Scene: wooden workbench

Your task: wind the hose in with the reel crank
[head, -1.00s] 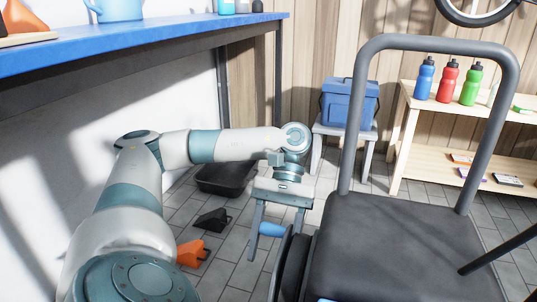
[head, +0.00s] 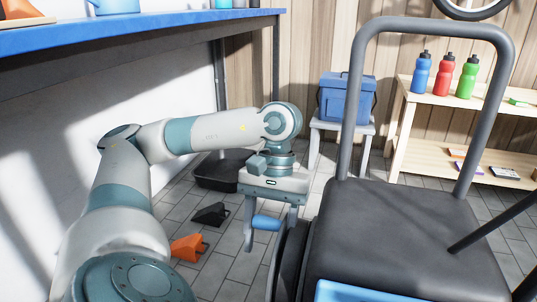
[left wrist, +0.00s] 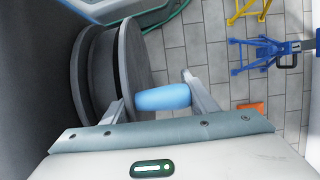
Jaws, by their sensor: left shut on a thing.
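My left gripper (head: 268,228) is shut on the blue crank handle (head: 266,222), with one finger at each end of it. The handle also shows between the fingers in the left wrist view (left wrist: 163,97). The dark reel (head: 290,262) is just right of the handle, at the side of the black cart; the cart hides part of it. In the left wrist view the round grey reel (left wrist: 118,70) is left of the handle. A green hose (left wrist: 168,16) runs near the reel at the top. My right gripper is not in view.
The black cart (head: 400,235) with its tall grey push bar stands close on the right. A blue workbench (head: 140,38) is at the left. An orange wedge (head: 188,248), a dark wedge (head: 211,215) and a black tray (head: 222,172) lie on the floor. Blue and yellow stands show in the left wrist view (left wrist: 262,50).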

